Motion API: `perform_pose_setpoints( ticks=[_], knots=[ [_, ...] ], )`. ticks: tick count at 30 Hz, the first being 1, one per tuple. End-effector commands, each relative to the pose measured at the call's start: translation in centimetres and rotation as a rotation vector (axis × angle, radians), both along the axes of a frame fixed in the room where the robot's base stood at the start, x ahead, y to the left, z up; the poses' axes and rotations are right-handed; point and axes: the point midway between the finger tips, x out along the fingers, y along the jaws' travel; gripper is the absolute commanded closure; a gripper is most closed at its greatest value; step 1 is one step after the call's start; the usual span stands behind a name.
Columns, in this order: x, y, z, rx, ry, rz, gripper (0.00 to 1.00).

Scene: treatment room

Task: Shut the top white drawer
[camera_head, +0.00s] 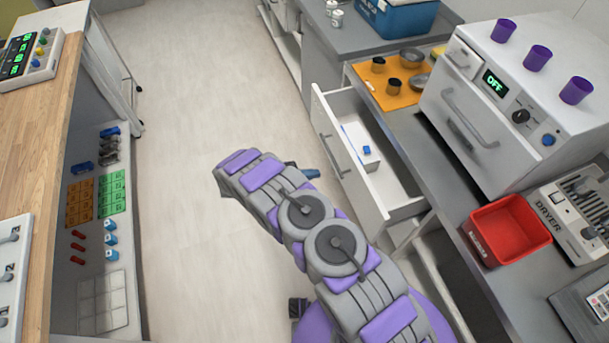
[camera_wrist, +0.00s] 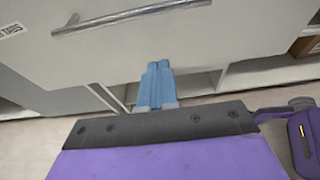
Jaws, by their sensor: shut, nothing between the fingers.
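The top white drawer (camera_head: 334,147) is pulled out from under the grey counter on the right in the head view. A white box with a small blue item lies inside it. In the wrist view its white front (camera_wrist: 140,55) fills the upper part, with a metal bar handle (camera_wrist: 130,16) at the top. My gripper (camera_wrist: 157,66) has its blue fingers shut and empty, in front of the lower part of the drawer front, below the handle. I cannot tell whether they touch it. In the head view my gripper (camera_head: 312,173) shows partly behind my arm, near the drawer front.
An orange mat (camera_head: 396,97) with dark cups and metal bowls lies on the counter above the drawer. A white oven-like machine (camera_head: 480,120) and a red bin (camera_head: 505,230) stand farther right. A wooden-topped bench (camera_head: 45,120) is at left. The floor (camera_head: 190,100) between is clear.

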Motion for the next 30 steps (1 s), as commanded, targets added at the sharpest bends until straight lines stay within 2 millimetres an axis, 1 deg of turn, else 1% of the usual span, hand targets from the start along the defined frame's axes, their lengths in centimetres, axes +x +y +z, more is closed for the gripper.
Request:
perform_pose_setpoints(
  ticks=[1, 6, 9, 15, 20, 30],
  knots=[
    [0.3, -1.1, -0.5, -0.004, 0.001, -0.004, 1.00],
    [1.1, -4.0, -1.5, -0.005, 0.002, -0.003, 1.00],
    [1.7, -5.5, -1.6, -0.002, 0.001, -0.004, 1.00],
    [2.4, -7.4, -1.4, -0.002, -0.002, -0.003, 1.00],
    [2.6, -7.9, -1.3, -0.004, -0.002, 0.000, 1.00],
    [2.6, -8.0, -1.3, -0.003, -0.001, 0.000, 1.00]
  ],
)
